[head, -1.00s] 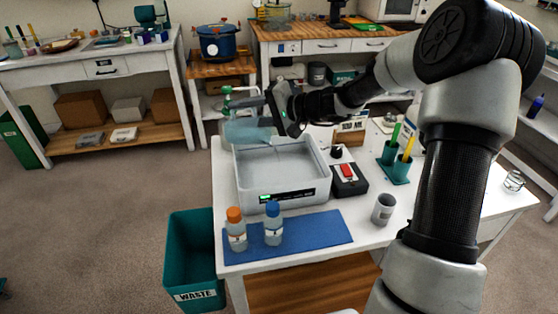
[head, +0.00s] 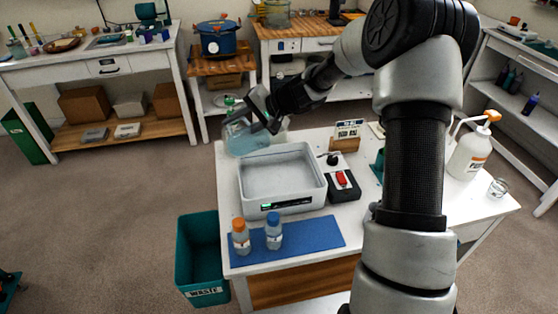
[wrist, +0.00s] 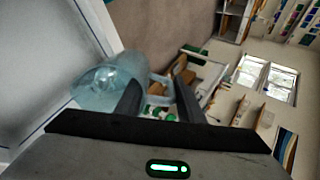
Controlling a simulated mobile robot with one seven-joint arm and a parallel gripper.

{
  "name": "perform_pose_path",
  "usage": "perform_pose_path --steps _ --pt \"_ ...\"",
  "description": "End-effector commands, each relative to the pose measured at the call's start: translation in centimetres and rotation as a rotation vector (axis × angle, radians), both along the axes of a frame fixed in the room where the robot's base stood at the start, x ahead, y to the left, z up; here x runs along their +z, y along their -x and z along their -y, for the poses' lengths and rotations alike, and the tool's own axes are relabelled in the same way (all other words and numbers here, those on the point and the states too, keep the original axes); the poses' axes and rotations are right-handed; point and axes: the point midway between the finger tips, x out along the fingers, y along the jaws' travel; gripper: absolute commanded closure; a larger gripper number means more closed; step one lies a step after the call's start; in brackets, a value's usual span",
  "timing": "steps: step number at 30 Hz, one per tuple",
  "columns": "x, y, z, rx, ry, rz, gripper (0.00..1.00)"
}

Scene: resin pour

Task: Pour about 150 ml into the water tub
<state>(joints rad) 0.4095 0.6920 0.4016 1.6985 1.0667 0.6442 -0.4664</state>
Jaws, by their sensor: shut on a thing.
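The water tub (head: 312,190) is a pale grey open box on the white table, with a small green-lit display on its front. Its inside looks grey, and I cannot tell a liquid level. A clear bluish jug (head: 241,139) hangs in the air by the tub's back left corner in the head view. My gripper (head: 262,108) is shut on the jug's handle side. In the wrist view, the jug (wrist: 108,92) lies left of my fingers (wrist: 158,100), close to the tub's rim (wrist: 98,22). The jug looks tilted; its liquid level is unclear.
Orange-capped (head: 241,240) and blue-capped (head: 273,232) bottles stand on a blue mat (head: 315,234) in front. A black box with a red switch (head: 342,182) sits right of the tub. A white pump bottle (head: 468,152) is farther right. A teal waste bin (head: 200,262) stands left.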

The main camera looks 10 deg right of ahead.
Motion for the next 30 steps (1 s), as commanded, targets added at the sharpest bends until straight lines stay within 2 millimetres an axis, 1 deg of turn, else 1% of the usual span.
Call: perform_pose_path --steps 1,3,10,15,30 --pt "0.9 0.0 -0.3 0.003 0.016 -0.009 1.0" --pt "0.9 -0.1 -0.3 0.003 0.04 -0.024 1.0" --pt "0.6 -0.3 -0.5 0.001 0.096 -0.06 1.0" --pt "0.0 -0.4 -0.6 0.001 0.112 -0.073 1.0" --pt "0.0 -0.4 -0.6 0.0 0.111 -0.072 1.0"
